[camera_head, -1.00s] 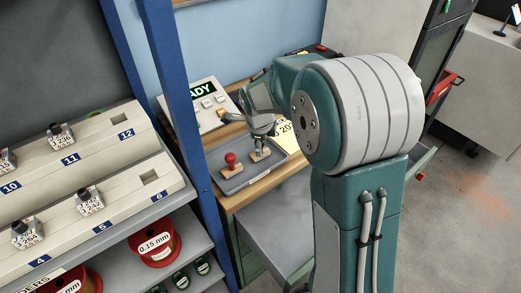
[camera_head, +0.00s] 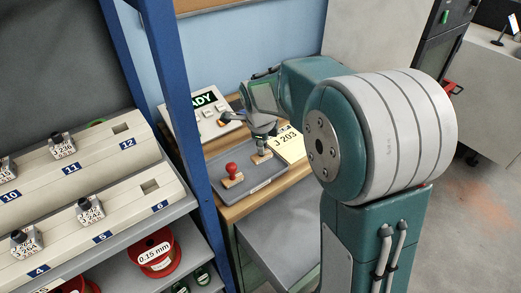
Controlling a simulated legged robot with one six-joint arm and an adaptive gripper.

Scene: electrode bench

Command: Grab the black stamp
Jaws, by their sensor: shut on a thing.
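The black stamp (camera_head: 261,157) stands in the grey tray (camera_head: 254,186), at its back right side. Its wooden base shows below my gripper (camera_head: 263,141); its upper part is hidden by the fingers. My gripper points down and is shut on the stamp's handle. The base looks to be at tray level; I cannot tell whether it touches the tray. A stamp with a red knob (camera_head: 232,171) stands to the left in the same tray, apart from my gripper.
A panel with a READY display (camera_head: 204,99) lies behind the tray. A card marked J 203 (camera_head: 287,138) is to the right. A blue post (camera_head: 181,107) and a rack of numbered slots (camera_head: 95,185) stand to the left. An open grey drawer (camera_head: 285,232) is below.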

